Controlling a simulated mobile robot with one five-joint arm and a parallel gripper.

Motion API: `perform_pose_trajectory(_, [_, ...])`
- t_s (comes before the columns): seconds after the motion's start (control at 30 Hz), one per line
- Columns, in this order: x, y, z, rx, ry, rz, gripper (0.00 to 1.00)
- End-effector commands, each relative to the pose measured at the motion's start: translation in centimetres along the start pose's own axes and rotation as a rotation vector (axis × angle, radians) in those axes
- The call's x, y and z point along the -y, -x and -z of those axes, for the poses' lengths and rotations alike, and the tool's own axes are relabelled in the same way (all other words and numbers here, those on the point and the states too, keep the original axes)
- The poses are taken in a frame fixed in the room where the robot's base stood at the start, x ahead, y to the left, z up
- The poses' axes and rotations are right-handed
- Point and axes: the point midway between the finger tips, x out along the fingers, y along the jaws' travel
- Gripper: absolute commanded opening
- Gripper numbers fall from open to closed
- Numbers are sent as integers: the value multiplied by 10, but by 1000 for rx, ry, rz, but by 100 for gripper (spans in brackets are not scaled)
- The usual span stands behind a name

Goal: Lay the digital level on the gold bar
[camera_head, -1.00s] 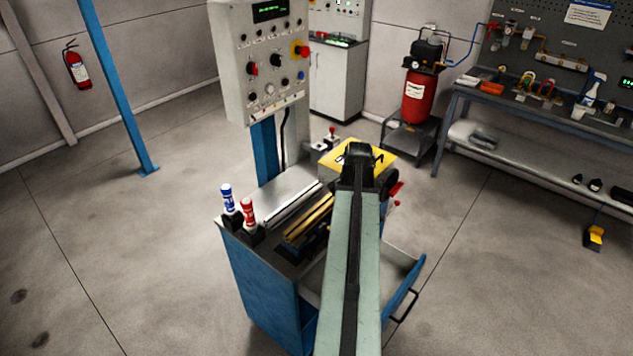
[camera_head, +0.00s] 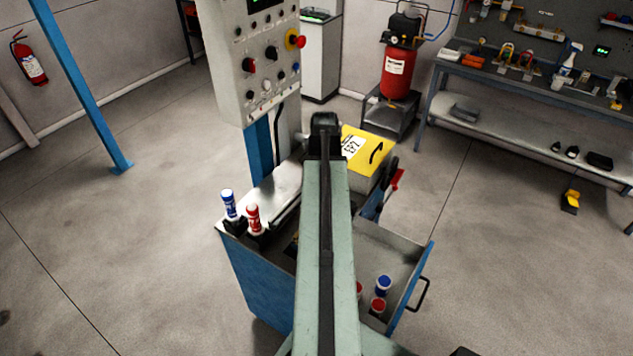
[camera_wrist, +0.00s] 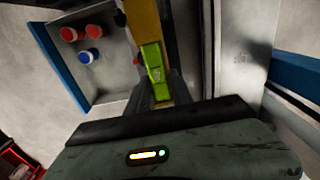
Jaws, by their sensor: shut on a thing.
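The digital level (camera_wrist: 154,66) is a lime-green block with a small pale patch on its face. In the wrist view it sits between the dark fingers of my gripper (camera_wrist: 158,88), which is shut on it. The gold bar (camera_wrist: 144,20) shows in the wrist view beyond the level and roughly in line with it. I cannot tell whether the two touch. In the head view my arm hides the gripper, the level and almost all of the gold bar.
The open drawer (camera_head: 408,290) holds red and blue capped items.

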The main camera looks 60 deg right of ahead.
Motion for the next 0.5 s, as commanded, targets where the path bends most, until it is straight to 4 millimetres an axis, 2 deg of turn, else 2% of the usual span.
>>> perform_pose_trajectory(0.27, [-2,-9,1,0,-4,0,0])
perform_pose_trajectory(0.5, [-3,-35,2,0,-6,0,0])
